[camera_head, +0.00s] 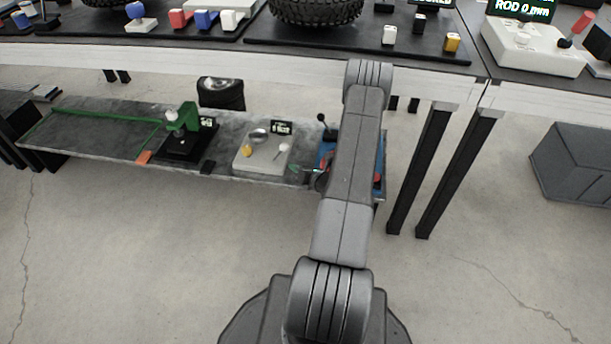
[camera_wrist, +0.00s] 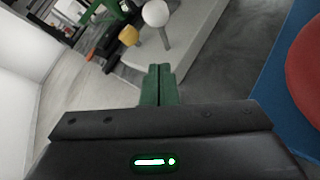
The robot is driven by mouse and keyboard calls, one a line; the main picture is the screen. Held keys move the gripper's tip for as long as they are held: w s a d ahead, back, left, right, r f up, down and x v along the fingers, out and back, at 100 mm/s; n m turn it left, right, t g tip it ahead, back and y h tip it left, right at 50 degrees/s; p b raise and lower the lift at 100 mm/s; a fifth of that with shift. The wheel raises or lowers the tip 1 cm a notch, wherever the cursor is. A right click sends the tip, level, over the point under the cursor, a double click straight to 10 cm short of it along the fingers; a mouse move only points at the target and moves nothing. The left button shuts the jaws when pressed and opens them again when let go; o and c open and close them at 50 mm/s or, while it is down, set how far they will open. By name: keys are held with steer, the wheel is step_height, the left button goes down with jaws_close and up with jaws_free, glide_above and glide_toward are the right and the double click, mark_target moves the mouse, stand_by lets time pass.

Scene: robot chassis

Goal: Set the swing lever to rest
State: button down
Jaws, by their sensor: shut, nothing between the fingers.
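A light grey box (camera_head: 250,166) on the low bench carries a yellow knob (camera_head: 248,150) and a pale-knobbed lever (camera_head: 281,150). In the wrist view the white ball-topped lever (camera_wrist: 155,14) stands near the yellow knob (camera_wrist: 129,35) on the box (camera_wrist: 190,40). This may be the swing lever; no readable label confirms it. My gripper's green fingers (camera_wrist: 159,84) are shut and empty, and appear in front of the box, below the lever in the picture. I cannot tell the gap. In the head view my arm hides most of the gripper.
A blue board (camera_head: 326,150) with a black-knobbed lever (camera_head: 321,118) lies beside my arm; a red round part (camera_wrist: 306,65) shows on it. A green device (camera_head: 184,122) on a black base stands left. The upper table (camera_head: 480,72) overhangs behind. Open floor lies in front.

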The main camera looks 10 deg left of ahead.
mark_target(281, 151)
steer(key=shift+w+a+r+b, duration=0.2)
steer(key=shift+w+a, duration=0.2)
steer(key=shift+w, duration=0.3)
steer(key=shift+w+a+r+b, duration=0.1)
steer(key=shift+w+a+r, duration=0.1)
steer(key=shift+w+a, duration=0.35)
steer(key=shift+w+a+r+b, duration=0.2)
steer(key=shift+w+a, duration=0.1)
steer(key=shift+w, duration=0.5)
steer(key=shift+r, duration=0.1)
